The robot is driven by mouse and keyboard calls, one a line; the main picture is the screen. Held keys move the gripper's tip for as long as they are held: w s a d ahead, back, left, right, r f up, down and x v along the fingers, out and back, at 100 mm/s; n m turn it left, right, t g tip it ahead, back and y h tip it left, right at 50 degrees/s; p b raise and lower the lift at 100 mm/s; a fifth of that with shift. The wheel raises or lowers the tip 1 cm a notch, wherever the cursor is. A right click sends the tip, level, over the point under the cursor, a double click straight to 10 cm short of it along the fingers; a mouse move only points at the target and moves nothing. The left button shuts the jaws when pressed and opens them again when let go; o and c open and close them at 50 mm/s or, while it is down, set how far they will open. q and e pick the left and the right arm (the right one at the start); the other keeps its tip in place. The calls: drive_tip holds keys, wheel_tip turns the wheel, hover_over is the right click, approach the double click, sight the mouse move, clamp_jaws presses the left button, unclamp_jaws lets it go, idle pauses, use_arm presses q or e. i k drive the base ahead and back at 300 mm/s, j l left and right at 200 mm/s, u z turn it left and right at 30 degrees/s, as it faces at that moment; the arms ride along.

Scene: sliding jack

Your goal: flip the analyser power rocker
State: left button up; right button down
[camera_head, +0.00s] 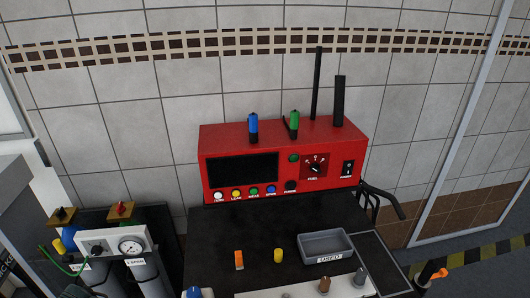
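The red analyser (230,185) stands at the back of a black worktop, against the tiled wall. Its rocker switch (348,168) is a small black part with a white mark at the right end of the front panel, with a label below it that is too small to read surely. Which way the rocker is tipped cannot be told. Nothing covers it. Neither of my grippers shows in this view.
The analyser also has a dark screen (242,170), a rotary knob (314,168) and a row of coloured buttons. A grey "USED" tray (326,245) and small orange (239,260) and yellow (278,255) items lie in front. Gas cylinders with a gauge (131,247) stand left.

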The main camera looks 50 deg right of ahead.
sight(349, 166)
drive_tip(key=z, duration=2)
